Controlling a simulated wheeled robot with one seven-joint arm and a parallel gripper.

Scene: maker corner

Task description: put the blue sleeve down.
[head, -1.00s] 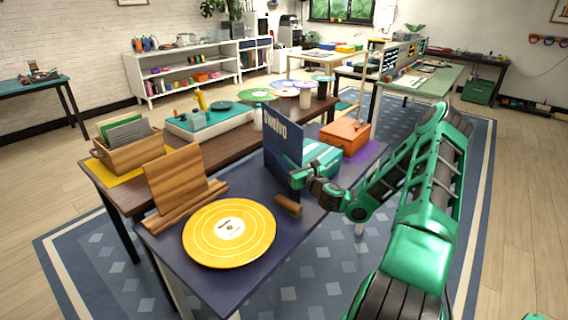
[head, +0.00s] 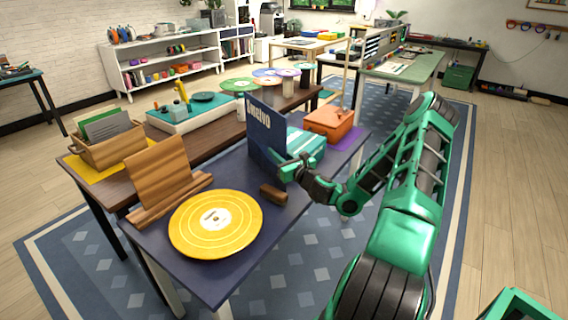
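The blue sleeve (head: 265,138) stands upright on its edge above the dark blue table (head: 190,273), with white lettering near its top. My gripper (head: 286,170) is at the sleeve's lower right edge and appears closed on it. The fingertips are small and partly hidden, and I cannot tell whether the sleeve's bottom edge touches the table. A yellow record (head: 216,224) lies flat on the table at the front. A wooden stand (head: 160,178) with a leaning back panel is left of the record.
A small brown block (head: 273,194) lies below the sleeve. A teal case (head: 304,145) and an orange box (head: 329,122) are behind my gripper. A brown bench behind holds a wooden crate (head: 108,147), a turntable (head: 186,117) and several coloured discs. Bare tabletop lies around the record.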

